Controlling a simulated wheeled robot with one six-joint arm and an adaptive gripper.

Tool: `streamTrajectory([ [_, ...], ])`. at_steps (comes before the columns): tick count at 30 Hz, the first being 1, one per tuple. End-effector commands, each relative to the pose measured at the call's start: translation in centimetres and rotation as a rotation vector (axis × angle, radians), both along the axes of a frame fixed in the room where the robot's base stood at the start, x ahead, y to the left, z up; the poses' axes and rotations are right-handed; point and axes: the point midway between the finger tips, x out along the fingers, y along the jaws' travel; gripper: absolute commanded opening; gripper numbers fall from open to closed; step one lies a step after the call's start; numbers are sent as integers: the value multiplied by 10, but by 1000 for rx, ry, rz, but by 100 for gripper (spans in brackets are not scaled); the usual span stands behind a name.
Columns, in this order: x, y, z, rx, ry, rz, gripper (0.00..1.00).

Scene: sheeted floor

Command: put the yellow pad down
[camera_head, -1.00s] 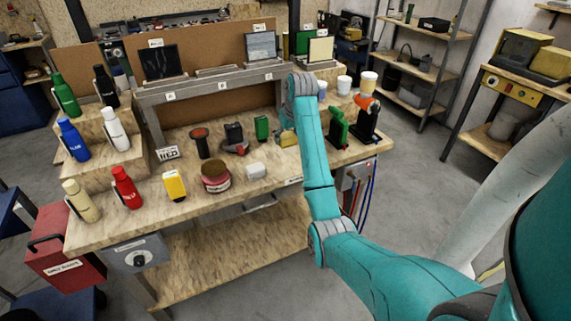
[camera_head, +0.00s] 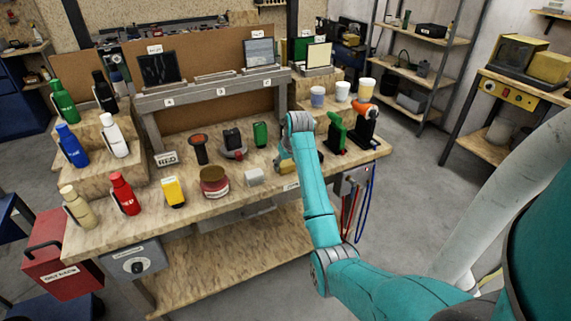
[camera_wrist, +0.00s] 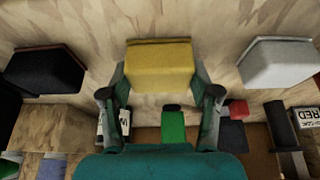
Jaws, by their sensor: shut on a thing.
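My gripper (camera_wrist: 160,88) is shut on the yellow pad (camera_wrist: 160,62), with one finger on each side of it. In the head view the yellow pad (camera_head: 287,168) shows partly behind my arm, low over the front of the wooden bench (camera_head: 225,212). I cannot tell whether the pad touches the bench top. In the wrist view a white pad (camera_wrist: 281,63) lies to the right and a black pad (camera_wrist: 45,70) to the left, both apart from it. The white pad (camera_head: 254,177) also shows in the head view, left of my gripper.
A green power tool (camera_head: 335,132) and an orange one (camera_head: 364,125) stand right of my arm. A red-brown tin (camera_head: 214,181) and a yellow device (camera_head: 173,192) stand left of the white pad. A grey raised shelf (camera_head: 210,95) runs along the back.

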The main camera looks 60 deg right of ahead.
Motion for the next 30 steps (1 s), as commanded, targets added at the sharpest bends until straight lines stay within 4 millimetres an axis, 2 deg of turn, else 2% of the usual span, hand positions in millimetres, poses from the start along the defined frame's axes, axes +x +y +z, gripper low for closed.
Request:
streamTrajectory([
  [3,0,0,-1,1,1,0,34],
  [4,0,0,-1,1,1,0,67],
  [6,0,0,-1,1,1,0,84],
  [7,0,0,-1,1,1,0,87],
  [19,-1,0,-2,0,0,0,87],
  [23,-6,3,14,-2,-2,0,87],
  [30,-20,2,58,-2,-3,0,87],
])
